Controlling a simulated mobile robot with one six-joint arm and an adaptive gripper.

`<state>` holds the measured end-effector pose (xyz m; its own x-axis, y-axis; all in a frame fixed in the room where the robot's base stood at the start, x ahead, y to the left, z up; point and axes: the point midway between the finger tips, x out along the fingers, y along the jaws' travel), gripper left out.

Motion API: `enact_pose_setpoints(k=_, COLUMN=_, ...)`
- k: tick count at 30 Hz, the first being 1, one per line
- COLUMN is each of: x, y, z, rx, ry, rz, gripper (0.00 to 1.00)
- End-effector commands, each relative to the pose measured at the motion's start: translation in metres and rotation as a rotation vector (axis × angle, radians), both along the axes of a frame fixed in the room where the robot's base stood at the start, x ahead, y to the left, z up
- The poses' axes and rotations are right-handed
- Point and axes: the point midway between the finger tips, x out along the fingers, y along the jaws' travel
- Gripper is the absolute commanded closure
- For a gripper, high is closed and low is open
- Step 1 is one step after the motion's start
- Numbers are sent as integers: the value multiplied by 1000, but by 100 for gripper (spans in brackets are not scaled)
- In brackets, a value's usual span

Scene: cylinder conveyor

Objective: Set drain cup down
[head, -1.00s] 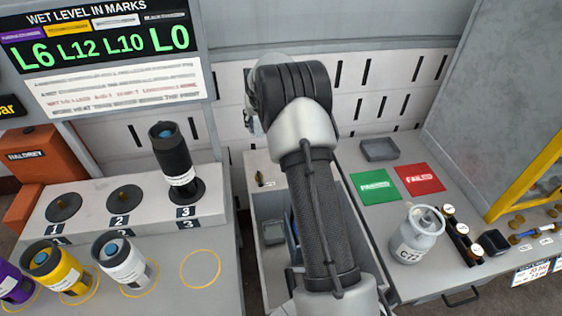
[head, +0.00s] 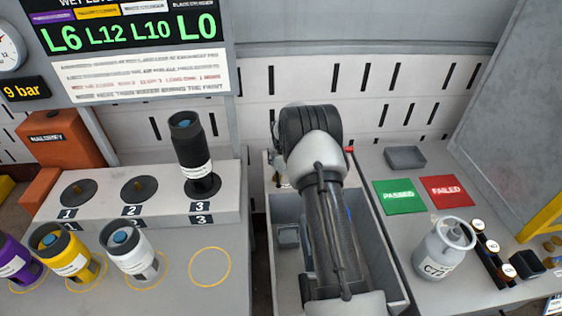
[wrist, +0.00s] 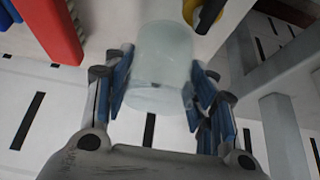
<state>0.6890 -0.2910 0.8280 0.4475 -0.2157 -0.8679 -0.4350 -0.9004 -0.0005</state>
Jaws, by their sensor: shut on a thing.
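The drain cup (wrist: 163,58) is a translucent, pale cup seen in the wrist view. My gripper (wrist: 160,92) is shut on it, with blue-padded fingers on both sides of the cup. In the head view my arm hides most of the gripper and cup. The arm reaches over an open grey bin (head: 284,212) between the left bench and the right table.
A black cylinder (head: 190,146) stands on spot 3 of the stepped rack; purple, yellow (head: 66,250) and white (head: 131,250) cylinders stand in front. A grey can (head: 443,248) and green (head: 399,196) and red (head: 446,191) mats lie right. An empty yellow ring (head: 210,268) is marked on the bench.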

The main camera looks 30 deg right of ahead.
Motion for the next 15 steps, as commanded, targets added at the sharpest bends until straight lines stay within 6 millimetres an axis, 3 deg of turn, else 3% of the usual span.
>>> enact_pose_setpoints(k=2, x=0, y=0, z=-10, rx=0, ry=-1, rz=0, gripper=72)
enact_pose_setpoints(k=13, x=0, y=0, z=-13, rx=-1, ry=-2, rz=0, gripper=72)
enact_pose_setpoints(k=14, x=0, y=0, z=-14, rx=0, ry=-1, rz=0, gripper=48)
enact_pose_setpoints(k=15, x=0, y=0, z=-13, rx=0, ry=-1, rz=0, gripper=45)
